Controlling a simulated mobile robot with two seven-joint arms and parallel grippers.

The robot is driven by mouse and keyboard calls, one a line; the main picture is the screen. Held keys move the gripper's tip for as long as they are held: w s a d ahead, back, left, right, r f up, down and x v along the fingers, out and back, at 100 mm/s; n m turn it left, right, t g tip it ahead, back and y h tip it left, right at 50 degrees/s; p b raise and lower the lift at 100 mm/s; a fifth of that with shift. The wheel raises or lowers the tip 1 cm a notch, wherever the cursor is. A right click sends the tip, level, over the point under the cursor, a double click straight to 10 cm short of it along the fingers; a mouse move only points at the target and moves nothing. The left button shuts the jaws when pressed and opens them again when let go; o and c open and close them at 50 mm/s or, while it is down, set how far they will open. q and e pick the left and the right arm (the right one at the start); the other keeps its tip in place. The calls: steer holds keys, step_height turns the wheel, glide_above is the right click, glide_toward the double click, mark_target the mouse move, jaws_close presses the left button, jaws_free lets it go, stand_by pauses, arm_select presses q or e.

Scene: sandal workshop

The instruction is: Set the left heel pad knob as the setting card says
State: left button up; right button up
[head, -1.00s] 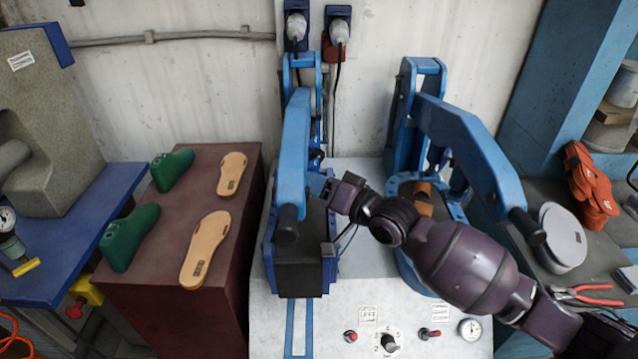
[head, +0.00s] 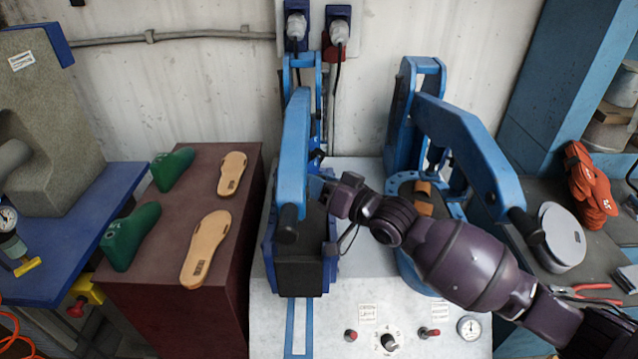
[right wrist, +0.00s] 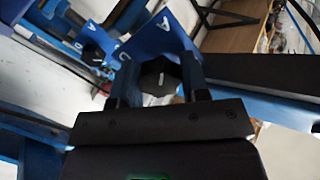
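The left heel pad knob (right wrist: 160,78) is black and faceted with a white pointer mark. It sits by a blue plate (right wrist: 160,28) with white letters, A and C among them. My right gripper (right wrist: 160,88) has one finger on each side of the knob, shut on it with no clear gap. In the head view my right gripper (head: 333,192) is at the right side of the left blue press (head: 294,150), and the knob is hidden there. A small card (head: 367,313) on the front panel seems to read LEFT; the rest is too small. My left gripper is not in view.
A numbered dial (head: 390,342), red switches and a gauge (head: 469,327) are on the white panel. The right press (head: 465,140) stands close beside my right arm. Tan insoles (head: 206,248) and green lasts (head: 131,236) lie on the dark red stand at left.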

steer(key=o, duration=0.4)
steer(key=v, duration=1.1)
steer(key=shift+a, duration=0.1)
